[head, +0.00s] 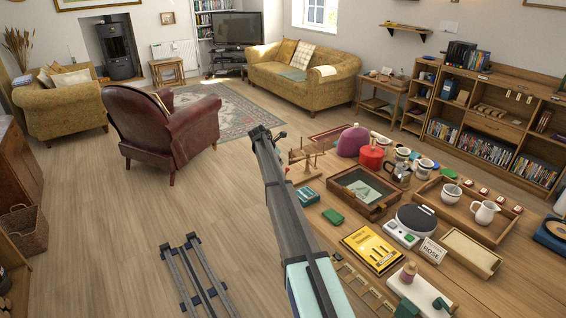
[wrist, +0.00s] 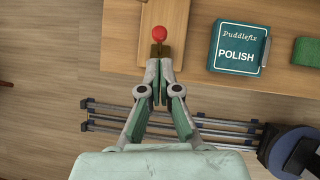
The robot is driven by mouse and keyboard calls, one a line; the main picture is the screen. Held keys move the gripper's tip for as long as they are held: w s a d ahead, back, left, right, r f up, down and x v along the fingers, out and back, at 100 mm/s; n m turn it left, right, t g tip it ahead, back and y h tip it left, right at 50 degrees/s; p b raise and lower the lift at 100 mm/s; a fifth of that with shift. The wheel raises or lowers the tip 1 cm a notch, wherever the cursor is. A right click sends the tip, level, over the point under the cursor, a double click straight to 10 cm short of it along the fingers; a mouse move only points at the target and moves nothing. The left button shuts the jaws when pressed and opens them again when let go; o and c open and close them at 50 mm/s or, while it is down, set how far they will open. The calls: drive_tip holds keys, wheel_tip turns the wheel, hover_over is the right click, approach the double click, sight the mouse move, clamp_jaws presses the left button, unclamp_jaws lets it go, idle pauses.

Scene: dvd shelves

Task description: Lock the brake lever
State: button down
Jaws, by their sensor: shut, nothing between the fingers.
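The brake lever shows in the wrist view as a round red knob (wrist: 159,33) above a small brown piece (wrist: 160,50), on a wooden board (wrist: 182,22) at the table's edge. My gripper (wrist: 161,76) is shut and empty, its fingertips just below the knob in the picture. The tips overlap the lower end of the brown piece; I cannot tell whether they touch it. The lever's tilt is hard to judge from above. In the head view my arm hides much of this area, and I cannot make out the lever clearly.
A teal polish box (wrist: 239,47) stands right of the lever, with a green block (wrist: 306,51) beyond it. In the head view the table also holds a glass-lidded box (head: 362,190), a scale (head: 414,222) and a yellow book (head: 371,249). Floor is open to the left.

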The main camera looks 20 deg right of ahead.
wheel_tip(320, 180, up, 10)
drive_tip(key=s+a+b, duration=0.1)
drive_tip(key=b, duration=0.2)
drive_tip(key=shift+s+a, duration=0.25)
drive_tip(key=shift+a, duration=0.1)
drive_tip(key=shift+f, duration=0.1)
